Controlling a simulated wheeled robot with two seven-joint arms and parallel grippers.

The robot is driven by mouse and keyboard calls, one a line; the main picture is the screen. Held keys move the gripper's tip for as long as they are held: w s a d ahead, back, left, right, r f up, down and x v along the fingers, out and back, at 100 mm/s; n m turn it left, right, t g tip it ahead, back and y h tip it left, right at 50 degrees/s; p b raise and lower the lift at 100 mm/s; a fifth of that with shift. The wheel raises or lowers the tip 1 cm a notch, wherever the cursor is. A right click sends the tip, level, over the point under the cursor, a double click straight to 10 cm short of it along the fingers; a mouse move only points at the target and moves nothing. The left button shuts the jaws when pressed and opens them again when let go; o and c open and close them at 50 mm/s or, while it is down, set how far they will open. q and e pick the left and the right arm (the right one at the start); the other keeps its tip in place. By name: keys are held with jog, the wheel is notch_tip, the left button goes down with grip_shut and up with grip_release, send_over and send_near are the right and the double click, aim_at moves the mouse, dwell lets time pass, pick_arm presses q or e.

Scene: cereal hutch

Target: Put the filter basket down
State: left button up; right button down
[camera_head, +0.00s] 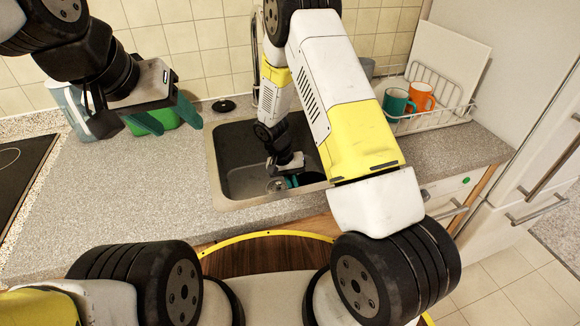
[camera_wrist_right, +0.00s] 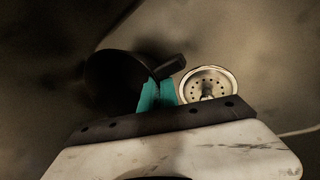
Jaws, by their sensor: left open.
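The filter basket (camera_wrist_right: 208,87) is a round silver strainer with holes and a centre knob. It shows in the right wrist view just right of my right gripper's teal fingers (camera_wrist_right: 158,94), inside the sink. In the head view the basket (camera_head: 276,185) is a small metallic shape beside my right gripper (camera_head: 291,181), low in the sink basin (camera_head: 232,183). Whether the fingers touch the basket is unclear. A dark round shape (camera_wrist_right: 112,80) lies left of the fingers, with a dark stub beside it. My left gripper (camera_head: 167,118) is open and empty above the counter.
A green container (camera_head: 160,124) and a pale one (camera_head: 72,110) stand behind my left gripper. A black disc (camera_head: 224,105) lies behind the sink. A white rack (camera_head: 440,112) with teal (camera_head: 396,102) and orange (camera_head: 422,96) mugs is at right. The left counter (camera_head: 130,190) is clear.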

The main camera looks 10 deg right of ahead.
jog(key=c, duration=1.6)
grip_release()
jog(key=shift+f, duration=0.1)
jog(key=s+v, duration=0.1)
jog(key=v, duration=1.1)
jog(key=s+d+r+t+y, duration=0.1)
jog(key=s+d+r+y, duration=0.1)
jog(key=r, duration=0.7)
jog(key=s+d+r+t+y, duration=0.1)
jog(key=s+d+r, duration=0.2)
jog(key=r, duration=0.6)
jog(key=shift+s+d+r+n+t+y, duration=0.45)
jog(key=shift+s+r+t, duration=0.4)
jog(key=shift+s+r, duration=1.35)
jog(key=shift+s+d+r+n+t+y, duration=0.55)
jog(key=shift+s+r, duration=0.95)
jog(key=shift+s, duration=1.3)
jog(key=shift+s+d+r+n+t+y, duration=0.25)
jog(key=shift+s+d+r+t, duration=0.6)
jog(key=shift+s+r, duration=1.35)
